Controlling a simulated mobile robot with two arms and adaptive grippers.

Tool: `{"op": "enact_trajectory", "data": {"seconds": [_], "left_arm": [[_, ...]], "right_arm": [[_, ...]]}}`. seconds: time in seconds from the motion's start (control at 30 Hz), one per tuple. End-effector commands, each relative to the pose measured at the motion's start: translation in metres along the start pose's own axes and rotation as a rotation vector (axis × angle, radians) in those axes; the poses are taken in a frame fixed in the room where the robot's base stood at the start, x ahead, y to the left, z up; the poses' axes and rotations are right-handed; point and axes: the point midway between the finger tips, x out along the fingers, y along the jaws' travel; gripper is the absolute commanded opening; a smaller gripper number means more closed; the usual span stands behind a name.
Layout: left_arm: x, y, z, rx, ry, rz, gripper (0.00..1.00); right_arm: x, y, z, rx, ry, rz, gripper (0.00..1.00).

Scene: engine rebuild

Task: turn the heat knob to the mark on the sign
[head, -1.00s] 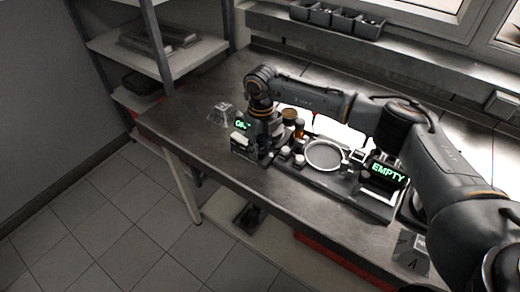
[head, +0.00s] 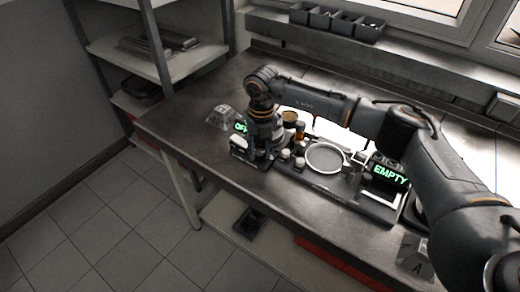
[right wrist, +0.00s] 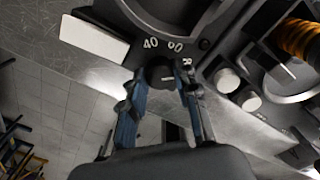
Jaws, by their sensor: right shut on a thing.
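The heat knob (right wrist: 158,74) is a dark round knob at the top middle of the right wrist view. Printed marks including 40 and 60 curve along its far side. My right gripper (right wrist: 160,82) is shut on the knob, one blue-grey finger on each side. In the head view my right gripper (head: 258,154) reaches down at the left end of the bench unit and hides the knob. A green display there (head: 241,127) seems to read OFF. I cannot tell which sign bears the mark. My left gripper is not in view.
The unit's tray (head: 347,196) holds a round dish (head: 325,157) and small white-topped jars (head: 285,154). A green EMPTY display (head: 390,175) is at its right. A small stand marked A (head: 415,266) is at the front right. The bench's left end (head: 185,112) is mostly clear.

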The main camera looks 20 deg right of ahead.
Motion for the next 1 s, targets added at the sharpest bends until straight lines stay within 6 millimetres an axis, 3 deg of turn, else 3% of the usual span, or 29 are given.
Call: {"op": "enact_trajectory", "data": {"seconds": [0.27,0.3,0.33,0.73,1.0], "left_arm": [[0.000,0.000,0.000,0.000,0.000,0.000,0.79],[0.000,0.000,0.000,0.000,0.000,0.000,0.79],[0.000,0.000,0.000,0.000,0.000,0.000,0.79],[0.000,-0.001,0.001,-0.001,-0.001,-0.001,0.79],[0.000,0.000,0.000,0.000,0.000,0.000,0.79]], "right_arm": [[-0.002,0.000,0.001,0.003,-0.004,0.001,0.00],[-0.002,0.000,0.001,0.003,-0.004,0.001,0.36],[-0.002,0.000,0.001,0.003,-0.003,0.001,0.40],[-0.008,0.000,0.001,0.000,-0.002,0.001,0.40],[-0.059,0.000,0.002,0.001,-0.006,0.003,0.40]]}}
